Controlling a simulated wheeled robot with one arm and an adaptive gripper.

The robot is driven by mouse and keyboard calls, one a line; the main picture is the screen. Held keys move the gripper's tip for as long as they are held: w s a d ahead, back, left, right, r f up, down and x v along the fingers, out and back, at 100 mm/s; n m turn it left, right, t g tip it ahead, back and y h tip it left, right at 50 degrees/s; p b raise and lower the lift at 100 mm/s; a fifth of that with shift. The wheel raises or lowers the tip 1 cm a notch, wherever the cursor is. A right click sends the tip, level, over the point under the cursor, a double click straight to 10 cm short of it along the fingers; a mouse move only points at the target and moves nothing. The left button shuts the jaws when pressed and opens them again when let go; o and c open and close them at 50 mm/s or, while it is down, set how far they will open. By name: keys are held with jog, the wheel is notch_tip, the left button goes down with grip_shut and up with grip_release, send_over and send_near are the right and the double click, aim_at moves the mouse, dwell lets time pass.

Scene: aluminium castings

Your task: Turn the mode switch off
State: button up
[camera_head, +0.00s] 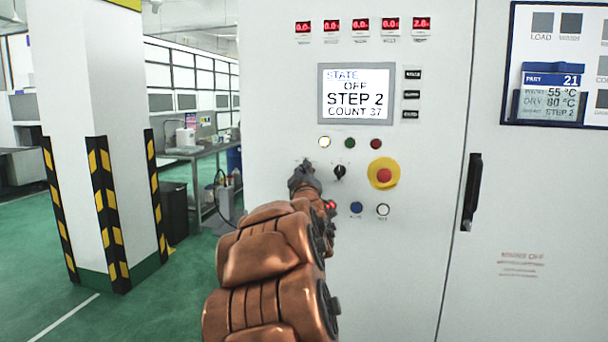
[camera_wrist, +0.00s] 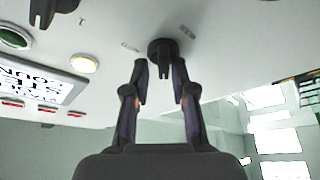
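A black rotary switch (camera_wrist: 163,48) on the white panel sits directly ahead of my gripper in the wrist view. I take it for the mode switch, but its labels are too small to read. Its handle points down between the fingertips in that view. My gripper (camera_wrist: 160,78) is open, with one finger on each side of the handle and small gaps visible. In the head view my gripper (camera_head: 305,172) reaches the panel below the lit lamp and hides this switch. The display (camera_head: 355,93) reads STATE OFF, STEP 2, COUNT 37.
A second black knob (camera_head: 340,172) is close on the right, then a red emergency stop (camera_head: 384,174) on yellow. A lit yellowish lamp (camera_head: 324,142), green lamp (camera_head: 350,143) and red lamp (camera_head: 376,144) are above. Blue (camera_head: 356,208) and white (camera_head: 383,210) buttons are below.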

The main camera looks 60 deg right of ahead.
jog(key=shift+o, duration=0.5)
jog(key=shift+d+f, duration=0.1)
jog(key=shift+f, duration=0.15)
jog(key=shift+s, duration=0.1)
jog(key=shift+s+a+f, duration=0.25)
jog(key=shift+a, duration=0.15)
jog(key=v, duration=1.1)
jog(key=shift+r, duration=0.15)
